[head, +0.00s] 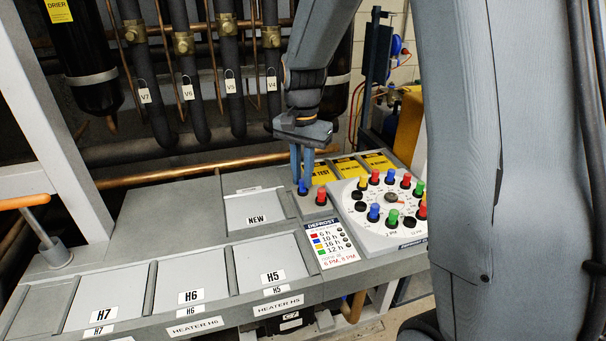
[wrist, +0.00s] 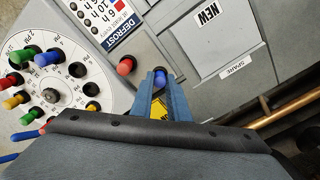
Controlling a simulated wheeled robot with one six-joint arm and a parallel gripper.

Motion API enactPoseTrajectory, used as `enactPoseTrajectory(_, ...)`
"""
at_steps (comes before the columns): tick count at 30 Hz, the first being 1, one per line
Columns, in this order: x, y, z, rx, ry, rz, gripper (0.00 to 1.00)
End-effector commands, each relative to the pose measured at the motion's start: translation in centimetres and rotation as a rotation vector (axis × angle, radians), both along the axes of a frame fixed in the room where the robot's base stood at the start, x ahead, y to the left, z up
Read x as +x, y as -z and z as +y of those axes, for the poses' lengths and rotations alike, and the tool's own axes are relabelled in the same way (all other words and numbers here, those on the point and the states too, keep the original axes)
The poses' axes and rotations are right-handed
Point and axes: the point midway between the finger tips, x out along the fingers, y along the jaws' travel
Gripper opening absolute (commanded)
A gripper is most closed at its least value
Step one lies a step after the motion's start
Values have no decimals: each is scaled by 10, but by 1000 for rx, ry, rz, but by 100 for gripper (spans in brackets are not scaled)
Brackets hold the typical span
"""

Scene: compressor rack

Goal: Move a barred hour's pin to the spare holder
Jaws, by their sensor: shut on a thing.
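My gripper (head: 303,186) points down over the grey pin holder beside the dial, shut on a blue pin (head: 302,190). The blue pin also shows between the fingertips in the wrist view (wrist: 160,78), at a dark hole; I cannot tell how deep it sits. A red pin (head: 321,195) stands upright next to it in the holder (head: 313,208). The white dial (head: 345,203) carries red, blue, green and yellow pins around a dark centre knob (head: 391,196). Two dark empty holes show on its near side in the wrist view (wrist: 91,89).
The DEFROST card (head: 332,245) lists hours by colour and reads none at 6 PM, 8 PM. The NEW tray (head: 254,195) and bins H5, H6 (head: 190,272) and H7 are to the left. Pipes with tagged valves (head: 188,90) stand behind. Yellow labels (head: 348,168) lie behind the dial.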

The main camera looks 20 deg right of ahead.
Motion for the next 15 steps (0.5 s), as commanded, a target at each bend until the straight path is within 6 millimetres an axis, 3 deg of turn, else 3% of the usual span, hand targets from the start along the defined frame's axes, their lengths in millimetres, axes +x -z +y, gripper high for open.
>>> enactPoseTrajectory(1,0,0,0,0,0,0,16)
enactPoseTrajectory(5,0,0,0,0,0,0,37)
enactPoseTrajectory(15,1,-4,0,0,0,-1,37)
